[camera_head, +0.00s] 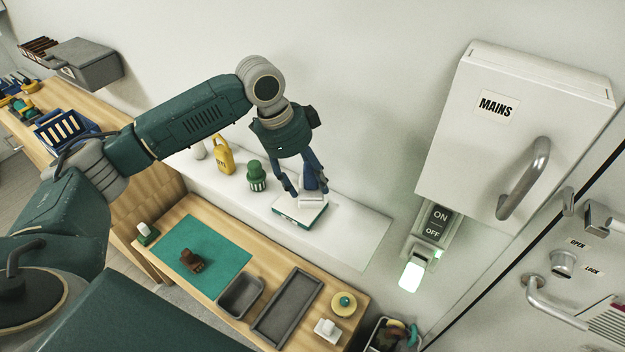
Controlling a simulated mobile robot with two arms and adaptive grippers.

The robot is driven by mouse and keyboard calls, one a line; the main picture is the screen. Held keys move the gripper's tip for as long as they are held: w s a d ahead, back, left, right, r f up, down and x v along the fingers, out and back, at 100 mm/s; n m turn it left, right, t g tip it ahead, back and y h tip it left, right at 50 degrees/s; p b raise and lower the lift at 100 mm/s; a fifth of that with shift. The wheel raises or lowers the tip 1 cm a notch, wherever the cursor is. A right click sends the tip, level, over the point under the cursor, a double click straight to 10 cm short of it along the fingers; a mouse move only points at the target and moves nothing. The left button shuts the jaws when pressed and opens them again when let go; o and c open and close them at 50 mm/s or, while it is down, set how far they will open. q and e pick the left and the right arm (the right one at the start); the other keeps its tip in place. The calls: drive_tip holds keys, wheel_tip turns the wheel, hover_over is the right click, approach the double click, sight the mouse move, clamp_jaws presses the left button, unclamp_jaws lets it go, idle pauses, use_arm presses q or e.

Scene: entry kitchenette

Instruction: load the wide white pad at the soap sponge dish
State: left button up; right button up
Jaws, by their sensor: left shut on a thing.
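My left gripper (300,190) points down over the white wall ledge, its dark fingers shut on a pale white piece (312,199) that looks like the white pad. The fingers hide part of it. Just under it lies a flat white block with a dark green edge (300,217); I cannot tell whether the two touch. The soap sponge dish is not clear to me: a small green holder with a white top (146,234) stands at the counter's left end, and a round yellow dish (343,304) with a green centre at its right end. My right gripper is not in view.
On the ledge (358,231) stand a yellow bottle (223,158) and a green-capped jar (257,178). The wooden counter holds a green mat (212,272) with a brown object, two grey trays and a white block (327,329). A MAINS box (515,135) juts from the wall.

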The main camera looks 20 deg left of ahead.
sight(300, 177)
use_arm(q)
drive_tip(key=a+m+p, duration=0.1)
drive_tip(key=w+m, duration=0.1)
drive_tip(key=a+m+g+p, duration=0.1)
drive_tip(key=shift+w+a+r+m+p, duration=0.25)
drive_tip(key=shift+a+m+p, duration=0.05)
drive_tip(key=shift+a+p, duration=0.05)
drive_tip(key=shift+w+a+f+m+h+p, duration=0.2)
drive_tip(key=shift+a+m+h+p, duration=0.15)
drive_tip(key=shift+m, duration=0.35)
drive_tip(key=shift+a+f+m+g, duration=0.15)
drive_tip(key=shift+a+m+g, duration=0.1)
drive_tip(key=shift+m+g, duration=0.05)
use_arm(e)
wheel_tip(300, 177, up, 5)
use_arm(q)
wheel_tip(300, 177, down, 2)
drive_tip(key=shift+f+b, duration=0.15)
drive_tip(key=shift+b, duration=0.7)
wheel_tip(300, 177, down, 4)
drive_tip(key=b, duration=0.4)
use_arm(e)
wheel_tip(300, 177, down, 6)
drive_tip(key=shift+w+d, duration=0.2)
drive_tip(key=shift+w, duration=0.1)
use_arm(q)
drive_tip(key=shift+f, duration=0.3)
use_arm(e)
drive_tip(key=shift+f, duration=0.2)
